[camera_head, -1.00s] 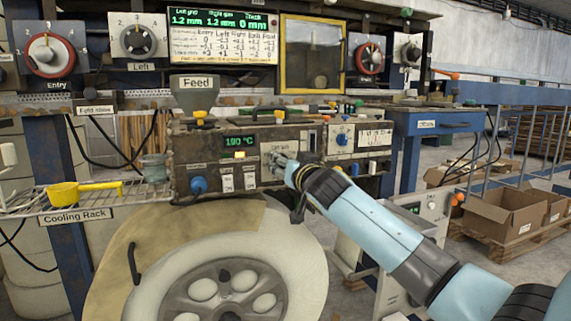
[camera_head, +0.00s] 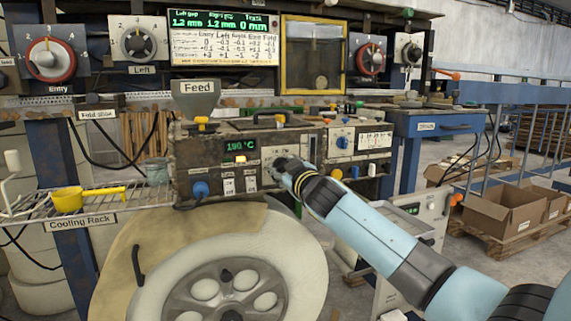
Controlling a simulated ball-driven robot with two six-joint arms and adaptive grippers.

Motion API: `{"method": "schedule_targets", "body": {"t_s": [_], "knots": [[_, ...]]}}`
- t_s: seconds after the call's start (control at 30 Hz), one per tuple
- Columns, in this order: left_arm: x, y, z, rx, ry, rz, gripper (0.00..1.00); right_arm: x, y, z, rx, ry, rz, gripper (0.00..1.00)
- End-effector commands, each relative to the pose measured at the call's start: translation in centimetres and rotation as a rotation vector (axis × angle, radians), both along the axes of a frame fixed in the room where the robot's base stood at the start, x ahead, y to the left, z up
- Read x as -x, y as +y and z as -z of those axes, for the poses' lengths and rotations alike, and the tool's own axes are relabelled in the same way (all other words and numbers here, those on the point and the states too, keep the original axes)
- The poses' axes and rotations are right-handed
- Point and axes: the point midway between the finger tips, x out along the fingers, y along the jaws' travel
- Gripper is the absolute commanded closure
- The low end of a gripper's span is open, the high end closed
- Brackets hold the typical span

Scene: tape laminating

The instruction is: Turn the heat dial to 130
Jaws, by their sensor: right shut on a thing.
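The heat control box (camera_head: 215,160) stands in the middle of the bench, with a green display (camera_head: 240,146) that reads about 190 °C. My right gripper (camera_head: 275,170) reaches in from the lower right to the right part of the box's front panel. It is shut on what looks like the heat dial, which the gripper hides almost fully, so its pointer cannot be read. A blue knob (camera_head: 200,190) sits lower left on the same panel, clear of the gripper. My left gripper is not in view.
A wire cooling rack (camera_head: 85,206) with a yellow scoop (camera_head: 68,199) stands at the left. A large pale wheel (camera_head: 170,290) is below the box. A second control panel (camera_head: 360,140) adjoins on the right. Cardboard boxes (camera_head: 505,207) lie at the far right.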

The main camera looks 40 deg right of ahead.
Motion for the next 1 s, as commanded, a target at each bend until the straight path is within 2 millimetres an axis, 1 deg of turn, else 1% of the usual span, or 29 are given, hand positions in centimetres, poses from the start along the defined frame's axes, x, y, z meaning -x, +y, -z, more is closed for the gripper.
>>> {"method": "schedule_targets", "body": {"t_s": [0.03, 0.3, 1.0], "knots": [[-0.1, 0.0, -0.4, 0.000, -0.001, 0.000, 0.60, 0.0, 0.1, -0.2, 0.043, 0.010, 0.000, 0.95], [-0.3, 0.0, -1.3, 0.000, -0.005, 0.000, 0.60, 0.0, 0.1, -0.1, 0.293, 0.069, -0.001, 0.95], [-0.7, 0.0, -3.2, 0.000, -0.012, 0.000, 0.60, 0.0, 0.3, 0.4, 0.936, 0.226, -0.002, 0.95]]}}
